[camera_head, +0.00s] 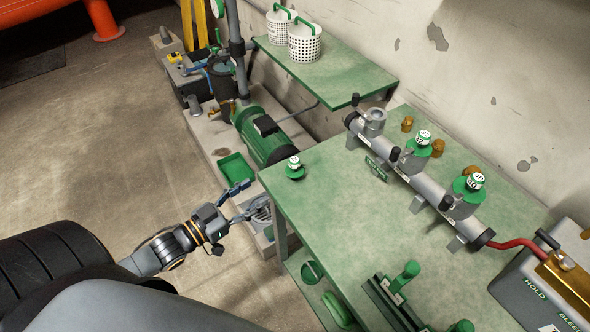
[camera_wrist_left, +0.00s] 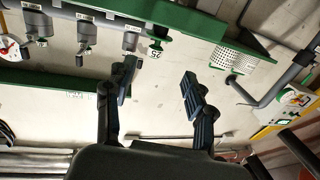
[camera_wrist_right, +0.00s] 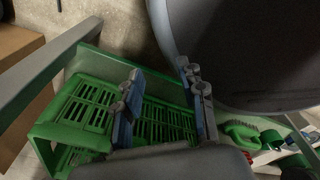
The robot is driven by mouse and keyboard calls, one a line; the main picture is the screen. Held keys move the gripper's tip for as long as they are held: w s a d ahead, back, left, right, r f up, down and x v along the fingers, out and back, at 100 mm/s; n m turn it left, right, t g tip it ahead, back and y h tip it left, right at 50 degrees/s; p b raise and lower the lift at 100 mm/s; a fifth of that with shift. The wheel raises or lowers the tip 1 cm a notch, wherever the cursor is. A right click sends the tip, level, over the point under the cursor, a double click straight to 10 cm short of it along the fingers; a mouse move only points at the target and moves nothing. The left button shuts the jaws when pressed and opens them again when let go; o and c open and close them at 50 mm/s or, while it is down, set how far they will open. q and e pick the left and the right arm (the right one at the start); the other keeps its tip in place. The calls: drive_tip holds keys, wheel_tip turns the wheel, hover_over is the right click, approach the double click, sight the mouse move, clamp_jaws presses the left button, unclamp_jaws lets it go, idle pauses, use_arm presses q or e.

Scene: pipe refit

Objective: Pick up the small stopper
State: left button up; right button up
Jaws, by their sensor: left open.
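The small stopper (camera_head: 294,166), green with a white numbered cap, stands upright on the near left corner of the green table (camera_head: 340,205). In the left wrist view a white cap marked 25 (camera_wrist_left: 155,50) shows beyond the fingers, beside the table edge. My left gripper (camera_head: 250,198) is open and empty, left of the table corner and apart from the stopper. Its spread fingers also show in the left wrist view (camera_wrist_left: 160,88). Two larger green stoppers, (camera_head: 424,139) and (camera_head: 474,184), sit on the grey pipe manifold (camera_head: 405,173). My right gripper (camera_wrist_right: 160,105) is open and empty.
A green motor (camera_head: 263,135) and a small green tray (camera_head: 236,168) lie beyond my left gripper. White perforated baskets (camera_head: 304,43) stand on the back shelf. Green crates (camera_wrist_right: 85,110) lie below my right gripper.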

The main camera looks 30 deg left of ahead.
sight(290, 165)
use_arm(q)
drive_tip(key=x, duration=0.2)
drive_tip(key=r+x, duration=0.1)
drive_tip(key=x, duration=0.4)
drive_tip(key=shift+w+d+r, duration=0.25)
drive_tip(key=shift+w+d, duration=0.3)
drive_tip(key=shift+w, duration=0.1)
drive_tip(key=shift+w+d, duration=0.15)
drive_tip(key=shift+w, duration=0.3)
drive_tip(key=shift+r+p+x, duration=0.15)
drive_tip(key=shift+p+x, duration=0.05)
drive_tip(key=shift+x, duration=0.95)
drive_tip(key=shift+r+p+x, duration=0.15)
drive_tip(key=shift+p+x, duration=0.05)
drive_tip(key=shift+x, duration=0.95)
clamp_jaws()
use_arm(e)
drive_tip(key=shift+w+a+r, duration=0.1)
drive_tip(key=shift+a+r, duration=0.35)
